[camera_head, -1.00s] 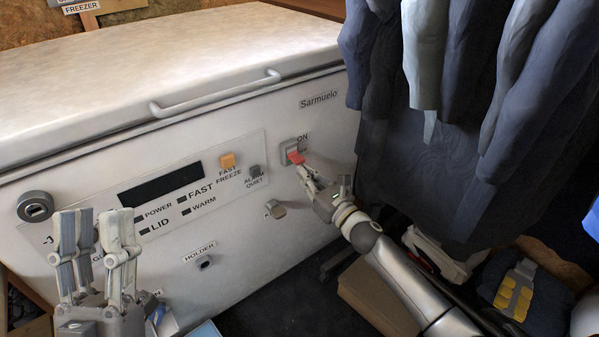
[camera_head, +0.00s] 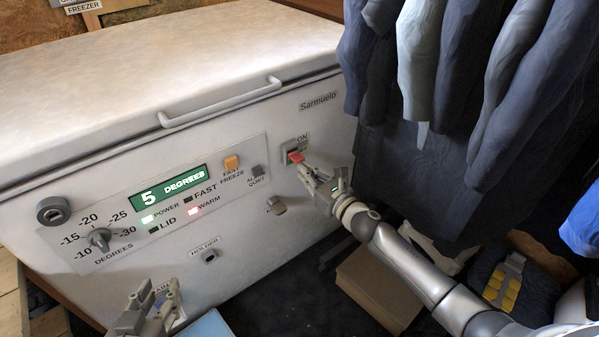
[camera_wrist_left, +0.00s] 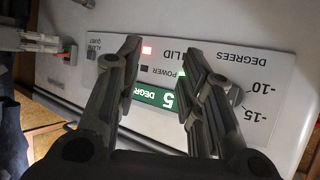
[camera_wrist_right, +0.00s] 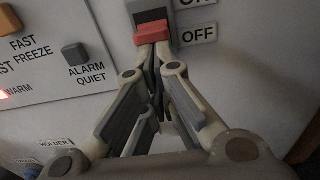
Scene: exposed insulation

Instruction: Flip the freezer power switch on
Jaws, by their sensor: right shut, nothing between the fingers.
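The freezer (camera_head: 300,225) is a white chest with a control panel on its front. Its power switch (camera_head: 295,157) is a red rocker in a grey housing under an ON label; it also shows in the right wrist view (camera_wrist_right: 151,30). The display (camera_head: 167,190) is lit green and reads 5 DEGREES. The POWER light is lit green and the WARM light red. My right gripper (camera_head: 304,167) is shut and empty, its fingertips at the red rocker's lower part. My left gripper (camera_head: 152,298) is open and empty, low in front of the panel; its fingers also show in the left wrist view (camera_wrist_left: 160,60).
Dark clothes (camera_head: 480,90) hang close to the right of the switch. A cardboard box (camera_head: 378,290) lies on the floor below my right arm. A temperature knob (camera_head: 98,239) and an orange FAST FREEZE button (camera_head: 231,162) are on the panel.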

